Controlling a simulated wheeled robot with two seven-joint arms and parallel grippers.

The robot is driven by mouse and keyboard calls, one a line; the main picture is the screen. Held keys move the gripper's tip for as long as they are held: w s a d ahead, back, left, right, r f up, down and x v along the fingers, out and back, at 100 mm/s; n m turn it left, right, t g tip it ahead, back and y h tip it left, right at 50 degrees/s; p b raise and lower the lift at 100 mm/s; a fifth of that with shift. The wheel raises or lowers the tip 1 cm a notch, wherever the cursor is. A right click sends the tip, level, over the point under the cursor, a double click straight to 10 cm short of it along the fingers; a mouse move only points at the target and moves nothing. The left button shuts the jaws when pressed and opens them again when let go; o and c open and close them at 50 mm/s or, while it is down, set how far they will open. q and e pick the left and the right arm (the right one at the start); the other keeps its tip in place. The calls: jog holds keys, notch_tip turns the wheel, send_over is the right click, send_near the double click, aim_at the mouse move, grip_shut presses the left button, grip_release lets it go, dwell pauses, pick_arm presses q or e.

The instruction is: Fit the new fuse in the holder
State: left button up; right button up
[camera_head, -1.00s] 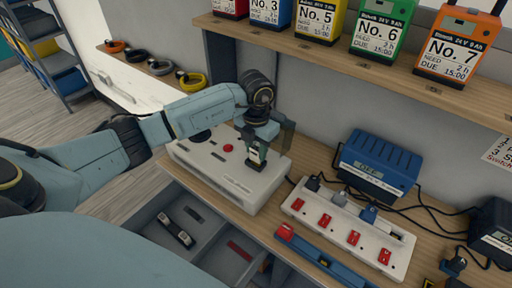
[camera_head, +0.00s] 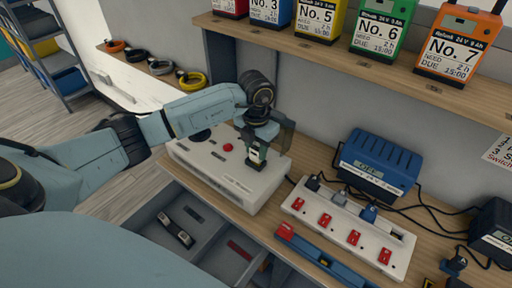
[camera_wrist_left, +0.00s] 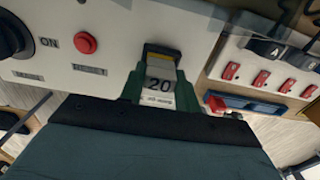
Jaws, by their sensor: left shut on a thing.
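My left gripper (camera_head: 257,158) is over the right part of the white box (camera_head: 215,176), fingers pointing down. In the left wrist view the gripper (camera_wrist_left: 160,88) is shut on a pale fuse (camera_wrist_left: 160,84) marked 20, between its green fingers. The fuse's far end meets a dark slot area on the box face, which looks like the holder; the fingers hide part of it, and I cannot tell how deep the fuse sits. A red button (camera_wrist_left: 85,43) and a dark knob (camera_wrist_left: 8,35) marked ON are on the same face. My right gripper is not in view.
An open drawer (camera_head: 205,243) below the box holds a dark and white part (camera_head: 176,232) and a red strip (camera_head: 240,250). To the right are a white power strip (camera_head: 318,228) with red switches and a blue charger (camera_head: 378,165). A shelf (camera_head: 370,68) with battery packs hangs above.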

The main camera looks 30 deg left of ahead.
pick_arm(q)
jog(key=shift+f+b, duration=0.7)
jog(key=shift+f, duration=0.35)
jog(key=o, duration=1.1)
jog(key=shift+c, duration=0.2)
notch_tip(320, 180, up, 13)
jog(key=shift+r, duration=0.2)
